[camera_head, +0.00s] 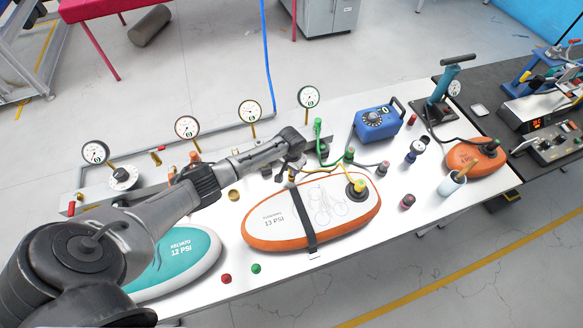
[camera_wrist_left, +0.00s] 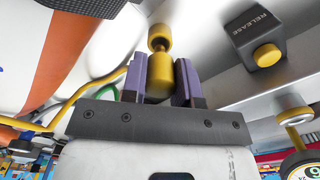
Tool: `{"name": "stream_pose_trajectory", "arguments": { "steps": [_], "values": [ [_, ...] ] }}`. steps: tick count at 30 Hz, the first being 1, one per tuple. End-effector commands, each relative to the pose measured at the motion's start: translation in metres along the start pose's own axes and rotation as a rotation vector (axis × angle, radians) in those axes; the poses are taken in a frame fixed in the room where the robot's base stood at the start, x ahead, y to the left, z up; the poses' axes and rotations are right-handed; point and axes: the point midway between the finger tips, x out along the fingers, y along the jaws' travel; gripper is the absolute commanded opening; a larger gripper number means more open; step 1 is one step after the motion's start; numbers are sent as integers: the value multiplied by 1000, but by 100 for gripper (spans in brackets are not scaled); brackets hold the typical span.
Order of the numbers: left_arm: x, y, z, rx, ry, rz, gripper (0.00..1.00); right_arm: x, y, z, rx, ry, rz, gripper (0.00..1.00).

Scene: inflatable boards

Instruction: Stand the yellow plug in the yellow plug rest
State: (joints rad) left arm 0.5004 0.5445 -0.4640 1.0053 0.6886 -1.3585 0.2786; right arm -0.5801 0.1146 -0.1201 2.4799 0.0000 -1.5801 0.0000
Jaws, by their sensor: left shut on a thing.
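My left gripper (camera_head: 297,150) reaches over the table above the far edge of the orange-rimmed board. In the left wrist view its purple-sided fingers (camera_wrist_left: 160,85) are shut on a yellow plug (camera_wrist_left: 160,72), a brass-yellow cylinder with a narrower neck and rounded end. In the head view the plug is mostly hidden by the gripper. A round brass-yellow piece (camera_head: 233,195) sits on the table left of the gripper; I cannot tell surely whether it is the yellow plug rest. My right gripper is not in view.
The orange-rimmed board (camera_head: 270,222) has a dark strap and a yellow-topped valve (camera_head: 359,187). A teal board (camera_head: 190,255) lies beneath my arm. Gauges stand along the back rail. A blue box (camera_head: 378,122) stands right. A RELEASE block (camera_wrist_left: 262,40) shows in the wrist view.

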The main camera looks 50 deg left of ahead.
Motion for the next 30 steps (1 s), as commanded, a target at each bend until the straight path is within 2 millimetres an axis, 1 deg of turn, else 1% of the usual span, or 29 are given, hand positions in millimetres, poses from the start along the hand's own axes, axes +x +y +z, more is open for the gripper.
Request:
{"name": "stream_pose_trajectory", "arguments": {
  "steps": [29, 30],
  "values": [
    [24, 0, 0, -1, 1, 1, 4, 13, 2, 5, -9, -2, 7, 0],
    [23, 0, 0, 0, 1, 1, 31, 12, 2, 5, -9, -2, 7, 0]
  ]
}}
